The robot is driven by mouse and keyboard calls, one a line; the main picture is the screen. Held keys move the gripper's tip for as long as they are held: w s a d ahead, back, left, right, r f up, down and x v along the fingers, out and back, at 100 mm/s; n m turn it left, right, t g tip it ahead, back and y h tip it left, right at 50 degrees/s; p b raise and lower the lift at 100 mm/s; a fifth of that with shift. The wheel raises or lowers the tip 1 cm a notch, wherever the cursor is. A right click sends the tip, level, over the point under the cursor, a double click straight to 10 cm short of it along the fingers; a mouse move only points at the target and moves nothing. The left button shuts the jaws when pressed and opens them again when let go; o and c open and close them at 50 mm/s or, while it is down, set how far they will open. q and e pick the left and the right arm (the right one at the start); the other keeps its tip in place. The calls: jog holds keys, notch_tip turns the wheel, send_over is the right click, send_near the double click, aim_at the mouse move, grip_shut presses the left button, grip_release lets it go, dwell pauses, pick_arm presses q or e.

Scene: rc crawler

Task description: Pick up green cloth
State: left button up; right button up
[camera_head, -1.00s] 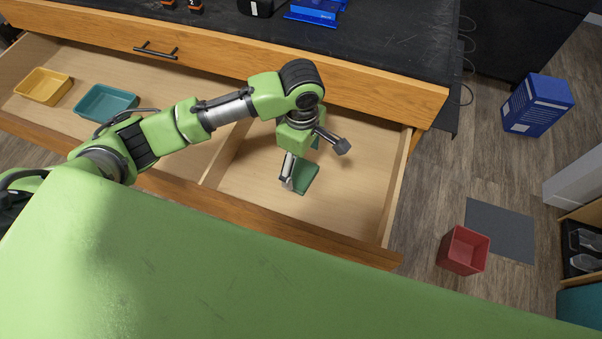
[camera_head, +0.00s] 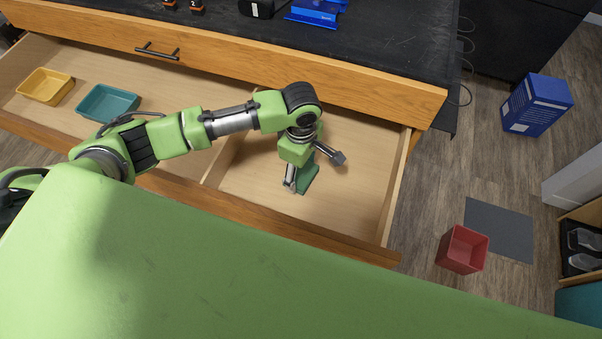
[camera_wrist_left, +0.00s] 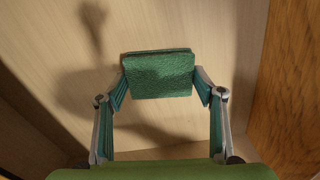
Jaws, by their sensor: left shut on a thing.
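The green cloth (camera_head: 308,181) is a folded, textured square inside the right compartment of the open wooden drawer (camera_head: 345,205). In the left wrist view the cloth (camera_wrist_left: 158,75) sits between the two fingertips, with a pad against its left edge and one against its right edge. My left gripper (camera_head: 314,172) reaches down into the drawer and is shut on the cloth; it also shows in the left wrist view (camera_wrist_left: 160,84). The cloth is partly hidden by the gripper in the head view. I cannot tell whether it is clear of the drawer floor. My right gripper is not in view.
A drawer divider (camera_head: 224,158) stands left of the gripper. A teal tray (camera_head: 108,117) and a yellow tray (camera_head: 45,87) sit in the left compartment. The black worktop (camera_head: 380,45) overhangs behind. A red bin (camera_head: 462,250) and a blue box (camera_head: 537,104) stand on the floor at right.

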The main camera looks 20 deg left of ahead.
aim_at(301, 173)
pick_arm(q)
jog(key=shift+r, duration=0.1)
notch_tip(301, 173, up, 10)
jog(key=shift+b, duration=0.3)
jog(key=shift+o, duration=0.2)
